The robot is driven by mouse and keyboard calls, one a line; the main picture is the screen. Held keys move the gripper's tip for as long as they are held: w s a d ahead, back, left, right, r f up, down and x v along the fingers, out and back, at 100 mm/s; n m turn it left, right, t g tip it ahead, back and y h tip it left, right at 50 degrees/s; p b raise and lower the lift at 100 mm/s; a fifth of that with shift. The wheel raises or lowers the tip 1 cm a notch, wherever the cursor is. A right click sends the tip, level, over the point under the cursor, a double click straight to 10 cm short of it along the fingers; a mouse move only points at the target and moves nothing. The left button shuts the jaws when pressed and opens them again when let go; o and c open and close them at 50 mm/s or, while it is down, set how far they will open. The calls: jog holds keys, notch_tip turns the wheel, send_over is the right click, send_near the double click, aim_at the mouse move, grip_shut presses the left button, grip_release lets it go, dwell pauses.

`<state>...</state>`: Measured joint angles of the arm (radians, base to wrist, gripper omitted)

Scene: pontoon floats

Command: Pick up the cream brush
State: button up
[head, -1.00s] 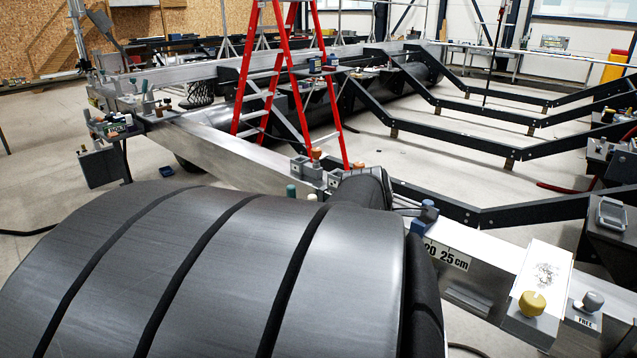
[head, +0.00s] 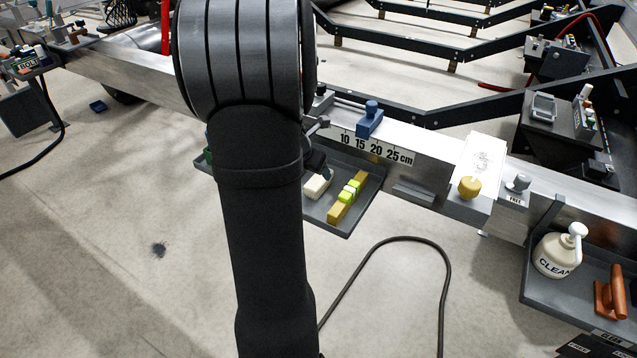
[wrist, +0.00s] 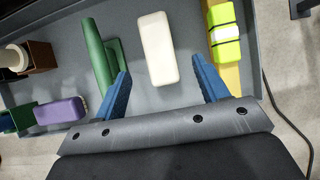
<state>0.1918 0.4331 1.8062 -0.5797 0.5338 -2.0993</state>
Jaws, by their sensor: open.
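The cream brush (wrist: 160,48), a pale block with rounded edges, lies in a grey tray (wrist: 268,78). In the wrist view it lies between and beyond the two blue fingers of my gripper (wrist: 161,70), which are apart with nothing held. A gap shows on each side of the brush; its height below the fingertips is hard to tell. In the head view the brush (head: 316,187) shows in the tray (head: 338,229) just right of my arm, which hides most of my gripper and the tray's left part.
A green handled piece (wrist: 96,48) lies close left of the brush, and a purple block (wrist: 62,110) further left. A yellow and lime block (wrist: 226,42) lies close right. A metal beam (head: 430,160) runs behind the tray. A cable (head: 447,275) lies on the floor.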

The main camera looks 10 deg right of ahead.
aim_at(319, 181)
jog(key=x, duration=0.3)
jog(key=shift+w+d+f, duration=0.1)
jog(key=shift+f, duration=0.2)
jog(key=shift+x, duration=2.6)
jog(key=shift+f, duration=0.1)
jog(key=shift+f, duration=0.2)
jog(key=c, duration=1.1)
jog(key=shift+r, duration=0.1)
